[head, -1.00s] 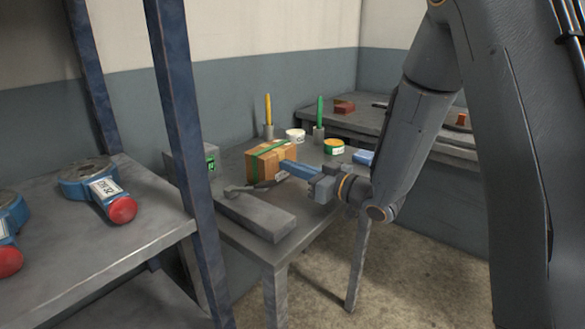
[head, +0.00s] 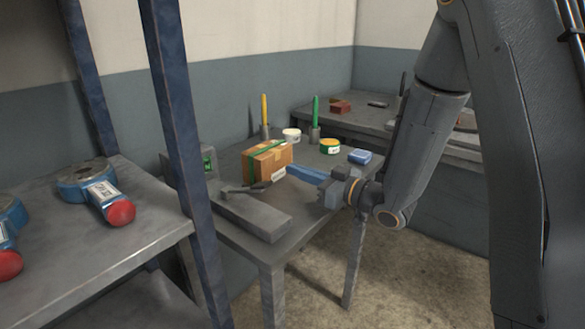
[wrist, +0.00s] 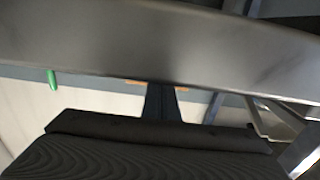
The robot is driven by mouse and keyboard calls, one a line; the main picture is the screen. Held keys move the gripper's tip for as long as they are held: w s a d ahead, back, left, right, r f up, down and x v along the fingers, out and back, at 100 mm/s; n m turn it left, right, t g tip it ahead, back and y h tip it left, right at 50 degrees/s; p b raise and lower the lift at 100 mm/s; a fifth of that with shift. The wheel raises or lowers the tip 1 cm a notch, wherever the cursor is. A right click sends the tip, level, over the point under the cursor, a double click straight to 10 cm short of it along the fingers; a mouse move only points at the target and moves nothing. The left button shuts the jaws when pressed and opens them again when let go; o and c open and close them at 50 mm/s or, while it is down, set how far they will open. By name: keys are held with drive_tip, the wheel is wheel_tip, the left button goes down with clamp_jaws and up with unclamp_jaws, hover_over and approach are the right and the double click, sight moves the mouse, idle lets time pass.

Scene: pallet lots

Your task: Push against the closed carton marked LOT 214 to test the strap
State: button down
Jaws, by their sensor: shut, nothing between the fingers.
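The closed carton (head: 270,160) is a brown box with a green strap (head: 250,163) around it, on the grey table in the head view. The strap sits towards its left end. A white label (head: 279,174) shows low on its near side, too small to read. My gripper (head: 291,169) is shut and empty, its blue fingers pointing left at the carton's lower right. The tips are at or very close to the carton; I cannot tell whether they touch. In the wrist view, a dark narrow part and a large grey surface hide most of the scene.
A grey block (head: 256,214) with a dark tool on it lies in front of the carton. Yellow (head: 265,112) and green (head: 315,112) upright sticks, a white tub (head: 292,135), a yellow-green tub (head: 330,146) and a blue box (head: 360,156) stand behind. A shelf post (head: 182,150) rises at left.

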drive_tip(key=shift+p+v, duration=0.5)
drive_tip(key=shift+v, duration=1.7)
